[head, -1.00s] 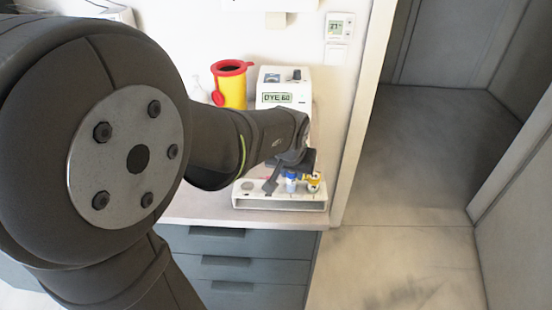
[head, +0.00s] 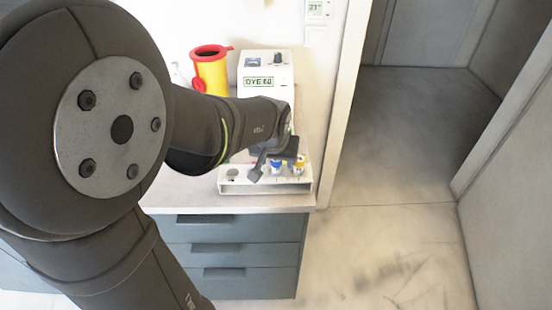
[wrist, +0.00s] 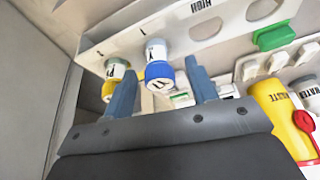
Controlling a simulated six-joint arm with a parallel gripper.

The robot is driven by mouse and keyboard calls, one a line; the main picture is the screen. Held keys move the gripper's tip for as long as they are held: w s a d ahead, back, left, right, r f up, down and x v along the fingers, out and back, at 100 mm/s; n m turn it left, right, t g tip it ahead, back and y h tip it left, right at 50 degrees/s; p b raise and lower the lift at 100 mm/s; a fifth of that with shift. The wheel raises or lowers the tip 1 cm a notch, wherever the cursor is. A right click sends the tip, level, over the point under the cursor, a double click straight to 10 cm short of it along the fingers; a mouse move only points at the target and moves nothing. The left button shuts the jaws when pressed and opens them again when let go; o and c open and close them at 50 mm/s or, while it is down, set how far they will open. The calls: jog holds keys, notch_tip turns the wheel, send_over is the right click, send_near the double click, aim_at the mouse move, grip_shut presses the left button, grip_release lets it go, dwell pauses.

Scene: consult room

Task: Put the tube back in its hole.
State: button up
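A blue-capped tube (head: 276,169) and a yellow-capped tube (head: 298,168) stand side by side at the right end of a white rack (head: 262,188). In the wrist view the blue-capped tube (wrist: 160,72) lies between the two blue-grey fingers of my gripper (wrist: 162,88), with a gap on each side. The yellow-capped tube (wrist: 109,88) is outside the fingers, beside the left one. The rack (wrist: 130,42) has round holes, one marked HIGH, that look empty. My gripper (head: 270,168) is open at the tubes. How deep the tubes sit is hidden.
A white device reading DYE 60 (head: 265,68) stands behind the rack. A yellow bin with a red lid (head: 210,72) is to its left. The counter (head: 185,198) ends at a door frame on the right, with grey drawers (head: 235,230) below.

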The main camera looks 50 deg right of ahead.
jog(key=v, duration=1.7)
jog(key=shift+s+a, duration=0.1)
jog(key=shift+a, duration=0.05)
jog(key=x, duration=1.7)
jog(key=shift+r, duration=0.1)
